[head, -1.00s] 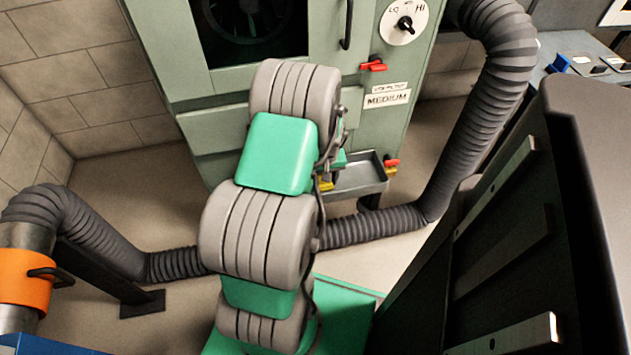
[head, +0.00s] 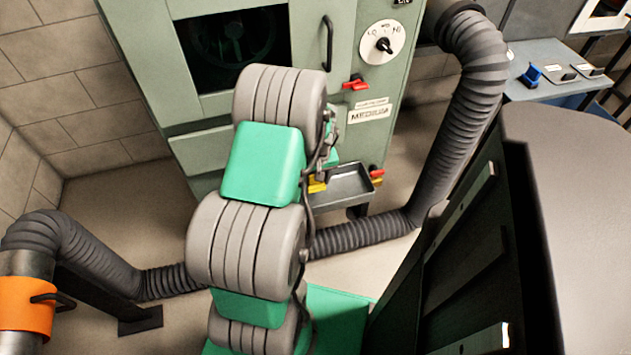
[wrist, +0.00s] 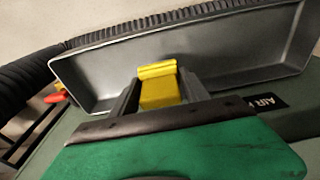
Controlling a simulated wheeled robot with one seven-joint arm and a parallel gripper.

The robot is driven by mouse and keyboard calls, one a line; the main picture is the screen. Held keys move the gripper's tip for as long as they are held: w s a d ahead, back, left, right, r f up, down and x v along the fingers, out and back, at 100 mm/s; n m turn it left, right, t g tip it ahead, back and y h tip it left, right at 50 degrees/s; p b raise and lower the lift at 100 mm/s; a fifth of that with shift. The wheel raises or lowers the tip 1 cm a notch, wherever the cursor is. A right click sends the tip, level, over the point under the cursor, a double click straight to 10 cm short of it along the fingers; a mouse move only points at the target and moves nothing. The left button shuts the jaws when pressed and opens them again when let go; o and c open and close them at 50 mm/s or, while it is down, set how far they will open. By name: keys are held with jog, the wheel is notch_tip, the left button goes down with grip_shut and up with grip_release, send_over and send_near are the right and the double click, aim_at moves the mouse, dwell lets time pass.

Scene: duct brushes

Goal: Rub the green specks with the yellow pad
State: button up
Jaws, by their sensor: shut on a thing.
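My gripper (wrist: 155,95) is shut on the yellow pad (wrist: 158,88), which sticks out between the fingers in the wrist view. In the head view my arm hides most of the gripper, and a bit of yellow (head: 317,184) shows at the tray's left end. The grey tray (wrist: 215,50) lies just beyond the pad in the wrist view; its visible inside looks bare. I cannot tell whether pad and tray touch. No green specks can be made out in either view.
The green cabinet (head: 225,155) with a dark window stands behind the tray (head: 345,180). A red and yellow part (head: 377,176) sits at the tray's right end. A ribbed duct (head: 455,125) runs down the right side. An orange-banded pipe (head: 25,303) stands at left.

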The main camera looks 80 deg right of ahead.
notch_tip(320, 180, up, 3)
jog(key=shift+r+p, duration=0.1)
jog(key=shift+p, duration=1.1)
